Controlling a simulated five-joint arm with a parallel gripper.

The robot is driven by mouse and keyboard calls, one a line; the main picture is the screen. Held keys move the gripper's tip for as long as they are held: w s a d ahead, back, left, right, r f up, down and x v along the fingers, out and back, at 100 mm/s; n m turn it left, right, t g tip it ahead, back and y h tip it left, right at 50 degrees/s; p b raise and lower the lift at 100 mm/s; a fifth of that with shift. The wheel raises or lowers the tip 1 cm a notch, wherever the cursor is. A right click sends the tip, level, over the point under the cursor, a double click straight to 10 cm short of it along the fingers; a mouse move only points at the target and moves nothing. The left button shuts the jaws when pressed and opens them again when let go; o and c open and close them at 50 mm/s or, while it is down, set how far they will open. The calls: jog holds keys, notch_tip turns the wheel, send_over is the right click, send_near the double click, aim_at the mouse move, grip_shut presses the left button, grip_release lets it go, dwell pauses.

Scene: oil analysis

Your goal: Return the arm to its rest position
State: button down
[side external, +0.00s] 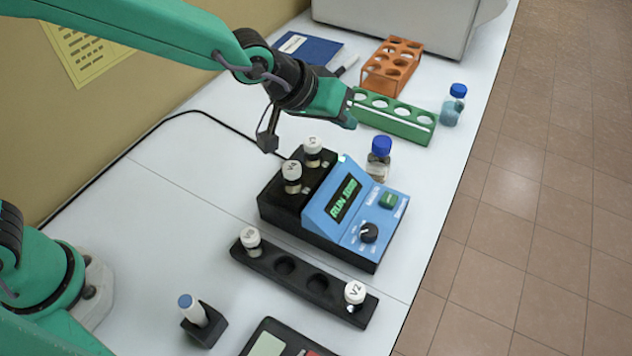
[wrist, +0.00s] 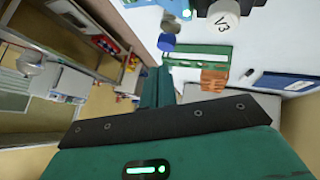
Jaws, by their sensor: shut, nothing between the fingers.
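My arm is stretched out from the left over the bench. My gripper (side external: 348,118) is shut and empty, in the air above and behind the blue and black analyser (side external: 322,222). Two white-capped vials, one marked V4 (side external: 291,172) and another (side external: 312,147), stand in the analyser's black block. Its display reads "RUN" with further characters too small to read surely. In the wrist view a white cap marked V3 (wrist: 222,18) is at the top, apart from the gripper.
A blue-capped bottle (side external: 379,157) stands behind the analyser. A green rack (side external: 395,115), an orange rack (side external: 393,62), another blue-capped bottle (side external: 453,104) and a blue book (side external: 307,48) are farther back. A pen-like item in a black holder (side external: 204,324) is at front left. Bench left of the analyser is mostly clear.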

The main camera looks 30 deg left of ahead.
jog(key=s+a+r+y, duration=0.1)
jog(key=s+a+r, duration=0.2)
jog(key=a, duration=0.6)
jog(key=s+a+r+y, duration=0.2)
jog(key=s+a+r, duration=0.2)
jog(key=a, duration=0.5)
jog(key=s+a+g+y, duration=0.1)
jog(key=s+a+y, duration=0.1)
jog(key=s+a, duration=1)
jog(key=s, duration=0.2)
jog(key=shift+s+a+f, duration=0.25)
jog(key=shift+s+a, duration=0.05)
jog(key=shift+a, duration=0.1)
dwell(3.3)
